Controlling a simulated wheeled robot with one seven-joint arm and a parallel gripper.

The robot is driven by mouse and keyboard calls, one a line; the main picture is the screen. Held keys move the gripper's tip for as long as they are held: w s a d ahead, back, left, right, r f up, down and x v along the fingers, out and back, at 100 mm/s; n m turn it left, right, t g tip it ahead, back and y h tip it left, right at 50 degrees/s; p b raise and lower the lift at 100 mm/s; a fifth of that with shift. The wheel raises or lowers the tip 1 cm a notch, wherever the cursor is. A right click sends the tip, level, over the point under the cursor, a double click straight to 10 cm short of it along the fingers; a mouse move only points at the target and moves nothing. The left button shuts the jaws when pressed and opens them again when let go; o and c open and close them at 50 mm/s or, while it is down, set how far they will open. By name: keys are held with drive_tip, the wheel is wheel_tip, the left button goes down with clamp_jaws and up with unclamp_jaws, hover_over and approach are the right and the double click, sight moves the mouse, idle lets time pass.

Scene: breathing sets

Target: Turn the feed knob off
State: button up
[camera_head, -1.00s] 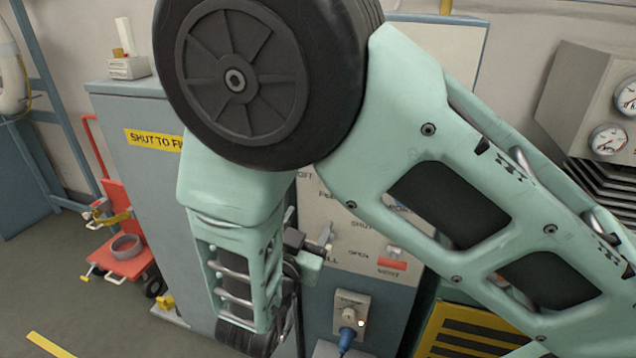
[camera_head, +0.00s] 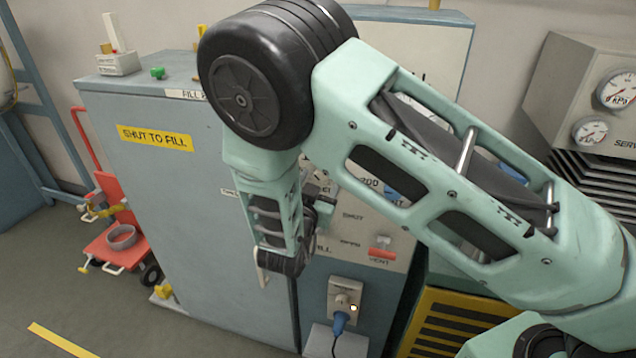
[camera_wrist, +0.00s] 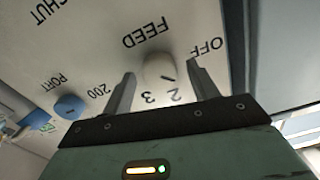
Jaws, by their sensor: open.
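The feed knob (camera_wrist: 158,68) is a pale round knob under the word FEED on the panel, seen in the wrist view. OFF is printed at its right and the numbers 2 and 3 below it. A dark mark on the knob points down and right, roughly toward the 2. My gripper (camera_wrist: 160,70) is open, one finger on each side of the knob. I cannot tell whether either finger touches it. In the head view my arm hides the knob and most of the gripper.
A blue port knob (camera_wrist: 70,107) sits left of the gripper. In the head view, a red vent lever (camera_head: 381,253) and a socket with a blue plug (camera_head: 339,322) are lower on the panel. A grey cabinet (camera_head: 190,230) stands left; a gauge box (camera_head: 580,110) is at right.

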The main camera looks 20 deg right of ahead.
drive_tip(key=c, duration=1)
drive_tip(key=n, duration=0.4)
drive_tip(key=shift+n+p, duration=0.3)
drive_tip(key=n, duration=0.4)
drive_tip(key=shift+p, duration=0.4)
drive_tip(key=shift+n, duration=0.3)
drive_tip(key=o, duration=1)
drive_tip(key=shift+a, duration=0.1)
